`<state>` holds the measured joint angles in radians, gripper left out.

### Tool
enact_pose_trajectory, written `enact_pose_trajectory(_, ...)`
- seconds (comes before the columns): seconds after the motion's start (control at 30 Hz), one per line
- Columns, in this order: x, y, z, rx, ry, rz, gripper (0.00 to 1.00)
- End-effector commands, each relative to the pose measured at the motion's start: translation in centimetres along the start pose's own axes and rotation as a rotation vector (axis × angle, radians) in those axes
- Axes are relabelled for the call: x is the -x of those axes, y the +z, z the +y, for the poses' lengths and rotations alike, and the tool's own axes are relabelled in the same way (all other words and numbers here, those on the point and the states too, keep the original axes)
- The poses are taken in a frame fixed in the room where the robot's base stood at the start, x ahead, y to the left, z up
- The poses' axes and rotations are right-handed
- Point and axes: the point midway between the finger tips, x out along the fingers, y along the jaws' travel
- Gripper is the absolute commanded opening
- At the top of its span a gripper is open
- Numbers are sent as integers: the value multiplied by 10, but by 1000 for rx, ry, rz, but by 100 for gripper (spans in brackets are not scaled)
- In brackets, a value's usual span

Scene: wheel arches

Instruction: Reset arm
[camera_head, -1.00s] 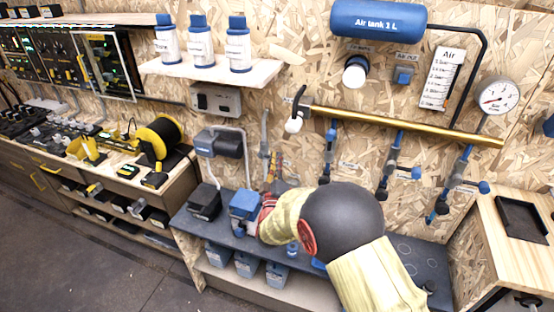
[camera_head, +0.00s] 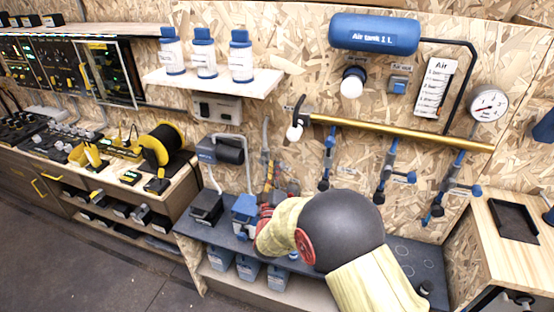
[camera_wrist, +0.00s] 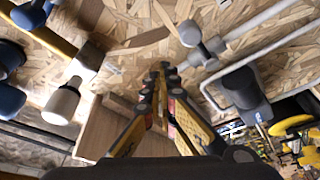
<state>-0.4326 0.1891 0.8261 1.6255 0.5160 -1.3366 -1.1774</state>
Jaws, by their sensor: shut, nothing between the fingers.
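My gripper (camera_wrist: 160,75) shows in the wrist view with its black and yellow fingers together and nothing held between them. It points toward the chipboard wall (camera_wrist: 130,20), apart from the fittings around it. In the head view my arm, with cream sleeves and a dark round joint, reaches over the grey workbench (camera_head: 405,262). The fingers are hard to make out there.
A blue-topped box (camera_head: 245,208) and a black box (camera_head: 206,206) stand on the bench left of my arm. Above are a brass pipe (camera_head: 400,132) with hanging hoses, a blue air tank (camera_head: 374,34) and a bottle shelf (camera_head: 215,82). Open floor (camera_head: 80,265) lies at lower left.

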Motion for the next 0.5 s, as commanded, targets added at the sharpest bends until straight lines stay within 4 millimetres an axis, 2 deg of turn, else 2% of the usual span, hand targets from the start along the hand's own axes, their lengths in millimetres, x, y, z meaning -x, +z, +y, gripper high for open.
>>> enact_pose_trajectory(0.1,22,-6,-5,0,-3,3,0)
enact_pose_trajectory(0.2,36,-7,-9,-2,-2,3,0)
enact_pose_trajectory(0.5,51,-8,-13,-5,1,2,0)
